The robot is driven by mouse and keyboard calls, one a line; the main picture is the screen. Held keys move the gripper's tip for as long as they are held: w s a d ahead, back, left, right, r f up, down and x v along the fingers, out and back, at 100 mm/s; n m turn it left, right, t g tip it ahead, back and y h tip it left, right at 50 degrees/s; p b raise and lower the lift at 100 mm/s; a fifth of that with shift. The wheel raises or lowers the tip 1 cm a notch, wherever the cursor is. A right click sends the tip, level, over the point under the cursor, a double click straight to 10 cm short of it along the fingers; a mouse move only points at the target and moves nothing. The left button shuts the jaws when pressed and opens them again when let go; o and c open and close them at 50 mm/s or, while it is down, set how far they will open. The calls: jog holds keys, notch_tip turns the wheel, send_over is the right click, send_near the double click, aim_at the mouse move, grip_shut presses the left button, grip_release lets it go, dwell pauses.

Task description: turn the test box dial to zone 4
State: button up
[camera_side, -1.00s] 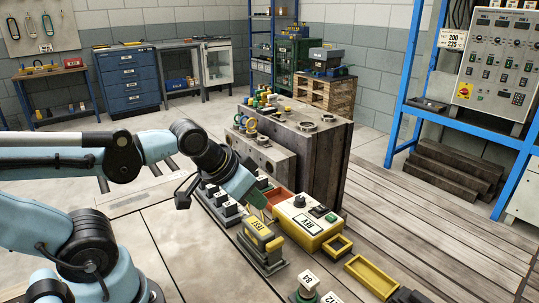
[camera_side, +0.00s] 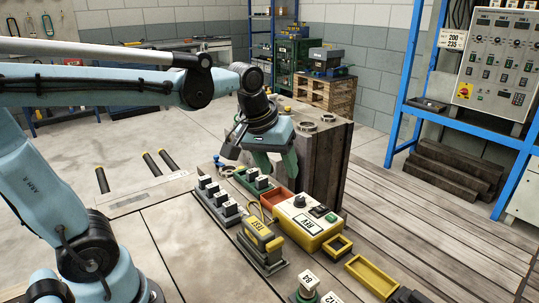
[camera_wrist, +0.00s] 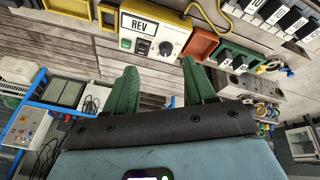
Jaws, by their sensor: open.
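A yellow box with a white top (camera_side: 315,212) stands right of centre in the side view. It carries a black dial (camera_side: 299,202), a green button and a REV label, and also shows upside at the top of the wrist view (camera_wrist: 150,30), where the dial (camera_wrist: 165,48) lies beyond my fingertips. A yellow block labelled TEST (camera_side: 262,240) stands to its left on a dark base. My gripper (camera_side: 276,166), with green fingers, is open and empty, above and behind the box, apart from it. Its spread fingers show in the wrist view (camera_wrist: 160,78). The dial's zone marks are too small to read.
Yellow frames (camera_side: 370,277) lie in front right. A blue rack (camera_side: 404,90) with a control panel (camera_side: 497,60) stands at the right.

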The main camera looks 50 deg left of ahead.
aim_at(300, 198)
jog(key=w+a+n+g, duration=0.3)
jog(key=w+n+g, duration=0.1)
jog(key=w+n, duration=0.4)
jog(key=shift+m, duration=0.3)
jog(key=f, duration=0.4)
jog(key=w+f, duration=0.1)
jog(key=f, duration=0.7)
jog(key=shift+w+d+f, duration=0.15)
jog(key=shift+w+f, duration=0.15)
jog(key=shift+f, duration=0.1)
grip_shut()
